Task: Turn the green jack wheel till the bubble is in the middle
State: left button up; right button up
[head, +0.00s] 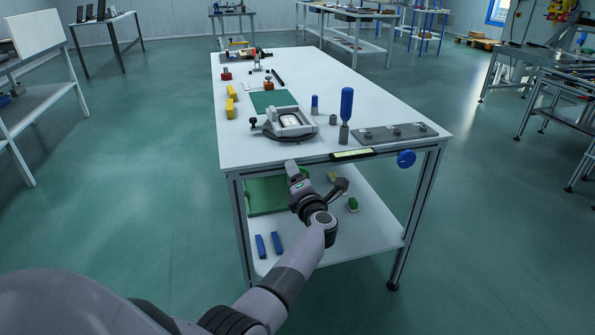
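A spirit level (352,155), a yellow-green strip in a dark housing, sits on the front edge of the workbench. The bubble is too small to make out. A blue wheel (406,159) is on the front edge to its right. To the left of the level, a small bit of green (306,170) shows behind my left gripper (292,166); it may be the green jack wheel, mostly hidden. My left gripper is at the front edge there. Its fingers are too small and covered to tell whether they are open or touching the wheel. My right gripper is out of view.
The workbench top (240,150) holds a grey clamp fixture (290,122), a blue-handled tool (346,105) and a grey plate (394,133). The lower shelf (310,248) carries blue blocks (268,244) and a green panel (264,197). Floor beside the bench is clear.

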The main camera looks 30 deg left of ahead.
pick_arm(q)
jog(key=m+p, duration=0.3)
jog(key=m, duration=0.2)
jog(key=shift+s+m, duration=0.1)
jog(key=shift+m, duration=0.2)
jog(key=shift+m+p, duration=0.35)
jog(key=shift+m, duration=1.25)
jog(key=o, duration=1)
jog(key=shift+r, duration=0.1)
jog(key=shift+p, duration=0.3)
